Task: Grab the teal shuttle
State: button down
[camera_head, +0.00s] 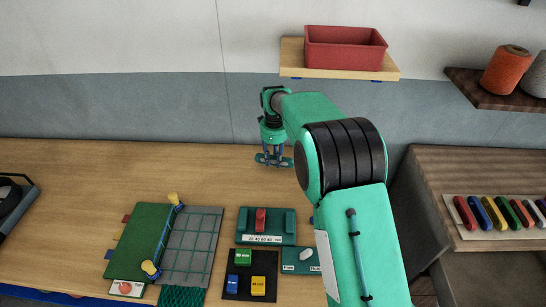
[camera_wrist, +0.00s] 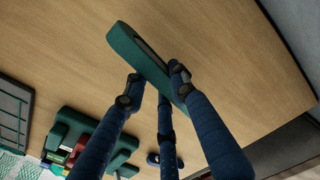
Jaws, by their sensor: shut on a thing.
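The teal shuttle (camera_wrist: 128,45) is a long, narrow teal piece with a slot along it. In the wrist view it lies between the blue fingers of my gripper (camera_wrist: 155,88), which are shut on it. In the head view the shuttle (camera_head: 262,158) shows small at the fingertips of my gripper (camera_head: 273,155), which points down over the back of the wooden table. It looks held above the tabletop; the exact height cannot be told. The fingers hide part of the shuttle.
A teal rack (camera_head: 282,228) with a red piece, a dark tray (camera_head: 235,293) with coloured blocks and a green board (camera_head: 140,240) beside a grey grid stand at the front. A red bin (camera_head: 345,62) sits on a wall shelf. The table's back left is clear.

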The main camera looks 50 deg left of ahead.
jog(key=s+d, duration=0.2)
jog(key=d, duration=0.1)
jog(key=s+d+r+p, duration=0.1)
jog(key=s+d, duration=0.2)
jog(key=d, duration=0.1)
jog(key=s+d+p, duration=0.1)
jog(key=s+d, duration=0.1)
jog(key=d, duration=0.2)
jog(key=shift+s+d+r, duration=0.2)
